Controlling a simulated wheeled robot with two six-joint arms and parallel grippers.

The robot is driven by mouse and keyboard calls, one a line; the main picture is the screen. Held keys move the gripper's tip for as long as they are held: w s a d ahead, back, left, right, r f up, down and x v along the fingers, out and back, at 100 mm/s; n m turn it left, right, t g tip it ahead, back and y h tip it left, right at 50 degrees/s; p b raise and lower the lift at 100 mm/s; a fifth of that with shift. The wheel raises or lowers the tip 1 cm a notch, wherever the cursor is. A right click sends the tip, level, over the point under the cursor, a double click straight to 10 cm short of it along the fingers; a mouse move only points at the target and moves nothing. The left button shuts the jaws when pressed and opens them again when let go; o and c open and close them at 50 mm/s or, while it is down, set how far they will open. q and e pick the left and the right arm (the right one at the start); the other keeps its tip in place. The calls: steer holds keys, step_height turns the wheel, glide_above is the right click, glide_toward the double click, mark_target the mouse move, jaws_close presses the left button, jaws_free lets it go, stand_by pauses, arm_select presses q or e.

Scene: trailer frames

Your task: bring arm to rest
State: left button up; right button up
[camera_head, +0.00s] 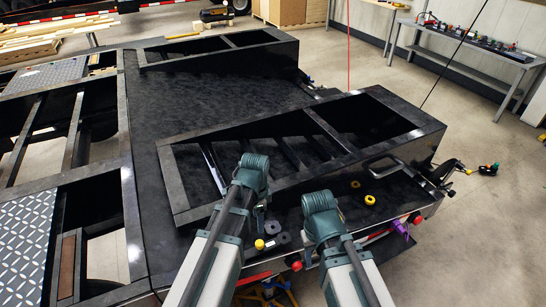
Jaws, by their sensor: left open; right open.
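My two arms come in from the bottom edge with pale links, dark rods and teal end parts. My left gripper (254,165) is over the near right box section of a black trailer frame (145,120). My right gripper (320,203) is lower and further right, over the frame's near edge. Both are open; their fingers are hard to make out at this size. I see nothing held. The arms hide part of the frame's near edge.
Yellow rings (370,200) and dark discs (271,227) lie on the near ledge. Red knobs (296,265), a purple part (401,229) and a black coupling (445,173) line the edge. A grey workbench (470,50) stands back right. Open floor (480,240) lies to the right.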

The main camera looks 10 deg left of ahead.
arm_select(q)
steer(key=s+d+n+y, duration=0.1)
steer(key=s+d+n, duration=0.5)
steer(key=s+n, duration=0.3)
steer(key=shift+s+d, duration=0.4)
steer(key=shift+s, duration=0.75)
